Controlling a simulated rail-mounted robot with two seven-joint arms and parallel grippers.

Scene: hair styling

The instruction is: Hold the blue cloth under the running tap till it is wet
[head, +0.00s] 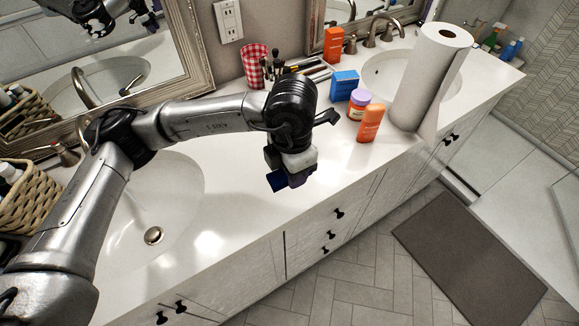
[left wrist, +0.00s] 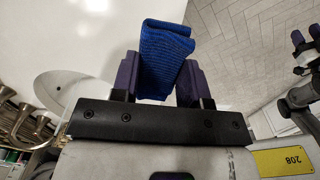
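My left gripper (head: 287,181) hangs over the front part of the white counter, to the right of the left sink. It is shut on the folded blue cloth (left wrist: 165,60), which sits between its purple fingers. In the head view the cloth (head: 276,181) is a small dark-blue corner below the gripper. The left sink (head: 185,195) has a drain and a faint pale streak above it that looks like water. Its tap is mostly hidden behind my arm; a bronze handle (head: 62,153) shows. Parts of another arm, probably mine, show at the left wrist view's right edge.
A wicker basket (head: 30,205) stands left of the left sink. A red checked cup (head: 256,66), blue box (head: 344,84), purple-lidded jar (head: 359,101), orange bottle (head: 370,123) and paper towel roll (head: 432,75) stand to the right. The counter between sink and jar is clear.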

